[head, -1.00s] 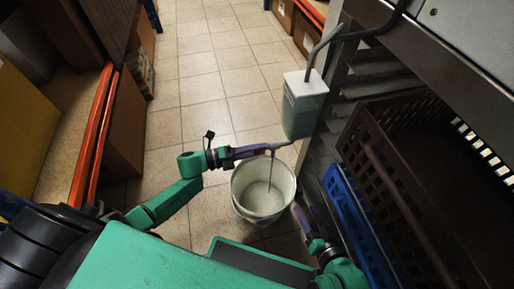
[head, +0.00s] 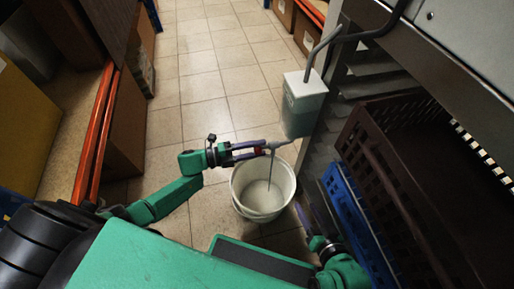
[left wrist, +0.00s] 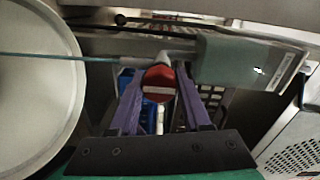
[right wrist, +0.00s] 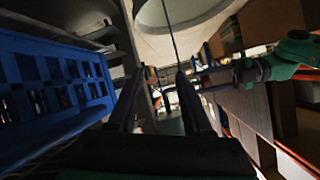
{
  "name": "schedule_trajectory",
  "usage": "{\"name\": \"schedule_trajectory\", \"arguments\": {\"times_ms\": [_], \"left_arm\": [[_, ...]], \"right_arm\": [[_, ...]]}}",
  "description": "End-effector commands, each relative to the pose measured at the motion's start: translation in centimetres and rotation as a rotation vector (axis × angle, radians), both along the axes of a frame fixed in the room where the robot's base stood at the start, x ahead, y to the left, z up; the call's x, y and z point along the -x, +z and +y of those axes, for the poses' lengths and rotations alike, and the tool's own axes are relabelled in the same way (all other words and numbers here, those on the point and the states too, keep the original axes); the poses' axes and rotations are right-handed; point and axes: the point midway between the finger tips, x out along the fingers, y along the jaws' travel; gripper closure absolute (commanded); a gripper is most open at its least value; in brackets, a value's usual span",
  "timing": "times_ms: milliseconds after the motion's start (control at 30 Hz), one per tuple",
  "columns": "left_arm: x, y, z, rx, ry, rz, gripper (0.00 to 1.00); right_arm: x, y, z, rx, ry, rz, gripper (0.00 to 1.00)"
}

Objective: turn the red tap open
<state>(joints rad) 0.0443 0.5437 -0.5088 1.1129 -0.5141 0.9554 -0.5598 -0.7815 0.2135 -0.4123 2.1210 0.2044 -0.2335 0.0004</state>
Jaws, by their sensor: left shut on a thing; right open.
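The red tap (left wrist: 158,84) sits between the two purple fingers of my left gripper (left wrist: 158,78) in the left wrist view. It is round, with a pale bar across its face. In the head view it is a small red spot (head: 259,150) at my left gripper's fingertips (head: 262,149). My left gripper is shut on it. The tap is on the spout of a grey-green tank (head: 303,110). A thin grey-blue stream (head: 271,170) runs from the spout down into a white bucket (head: 238,193). My right gripper (right wrist: 158,88) is open and empty, low beside the bucket.
A blue crate (head: 347,212) and a dark brown crate (head: 362,150) stand at the right. A grey pipe (head: 362,35) runs into the tank's top. Orange-edged shelving (head: 93,135) with boxes lines the left. The tiled floor (head: 200,80) between is clear.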

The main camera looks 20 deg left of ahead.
Motion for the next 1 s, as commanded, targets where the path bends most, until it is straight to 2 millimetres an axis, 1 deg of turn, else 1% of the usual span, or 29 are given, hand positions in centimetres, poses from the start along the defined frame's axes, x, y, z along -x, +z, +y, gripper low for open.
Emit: {"name": "schedule_trajectory", "arguments": {"times_ms": [133,167,200,233,467,567,667,800,900,1000], "left_arm": [[-0.1,-0.1,0.2,-0.003,0.005,0.003,1.0],[-0.1,-0.1,0.2,-0.003,0.005,0.003,0.41],[-0.1,-0.1,0.2,-0.003,0.004,0.003,0.25],[0.0,-0.1,0.2,-0.003,0.004,0.003,0.22],[0.0,0.0,0.1,-0.001,0.002,0.001,0.22],[0.2,0.0,0.4,-0.002,0.002,0.001,0.22],[1.0,0.1,1.6,-0.005,0.002,0.003,0.22],[2.7,0.2,4.3,-0.005,0.003,0.005,0.22],[3.6,0.2,5.8,-0.005,0.003,0.003,0.22],[4.0,0.3,6.4,-0.002,0.004,0.001,0.22]], "right_arm": [[0.0,0.0,0.0,-0.002,-0.002,0.002,0.5],[0.0,-0.1,0.0,-0.002,-0.002,0.002,0.5],[0.0,-0.1,0.0,-0.001,-0.002,0.002,0.5],[0.1,-0.1,0.0,-0.001,-0.001,0.003,0.5],[0.1,-0.3,0.0,0.001,-0.001,0.007,0.5],[0.2,-0.2,0.0,0.002,0.0,0.009,0.5],[0.0,0.1,-0.3,0.027,0.012,0.033,0.5],[-0.2,0.4,-0.9,0.069,0.024,0.079,0.5],[-0.2,0.4,-1.3,0.087,0.029,0.101,0.5],[-0.2,0.3,-1.4,0.096,0.031,0.112,0.5]]}}
